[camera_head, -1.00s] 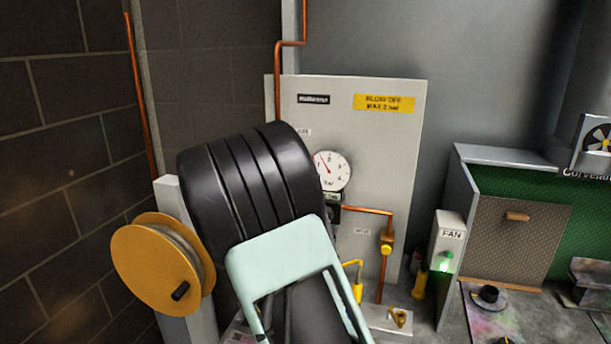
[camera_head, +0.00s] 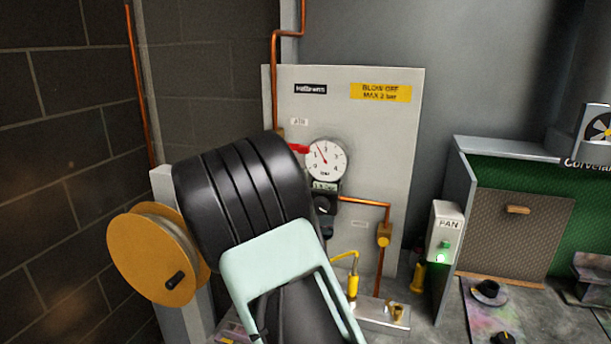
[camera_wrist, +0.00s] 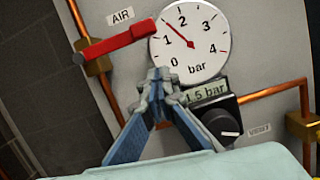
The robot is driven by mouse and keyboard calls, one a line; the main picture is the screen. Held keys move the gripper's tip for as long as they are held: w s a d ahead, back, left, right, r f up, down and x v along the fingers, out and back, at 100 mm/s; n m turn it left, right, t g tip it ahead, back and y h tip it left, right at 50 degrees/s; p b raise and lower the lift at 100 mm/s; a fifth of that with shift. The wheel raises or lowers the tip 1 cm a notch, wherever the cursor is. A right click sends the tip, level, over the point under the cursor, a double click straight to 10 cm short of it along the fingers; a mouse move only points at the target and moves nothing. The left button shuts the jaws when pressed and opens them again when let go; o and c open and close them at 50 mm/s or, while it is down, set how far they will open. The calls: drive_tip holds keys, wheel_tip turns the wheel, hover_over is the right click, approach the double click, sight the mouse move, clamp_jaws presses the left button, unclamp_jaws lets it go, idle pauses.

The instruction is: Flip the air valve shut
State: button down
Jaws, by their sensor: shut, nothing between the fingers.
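The air valve shows in the wrist view as a brass body (camera_wrist: 95,63) on a copper pipe, under an AIR label. Its red lever (camera_wrist: 118,43) points right, across the pipe's line, and its end overlaps the gauge's edge. In the head view the red lever (camera_head: 299,148) shows just above my black wrist link; the valve body is mostly hidden. My gripper (camera_wrist: 155,78) is shut and empty, its fingertips below the lever's right end and in front of the gauge's lower left. I see no clear contact with the lever. The fingers are hidden in the head view.
The round pressure gauge (camera_wrist: 190,40) reads about 1.5 bar. A small display and black knob (camera_wrist: 222,118) sit below it, close right of my fingers. A copper pipe (camera_wrist: 270,90) runs right. An orange reel (camera_head: 150,262) stands left; a fan switch box (camera_head: 445,232) stands right.

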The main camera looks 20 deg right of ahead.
drive_tip(key=b+v, duration=0.1)
drive_tip(key=v, duration=0.9)
drive_tip(key=shift+f, duration=0.1)
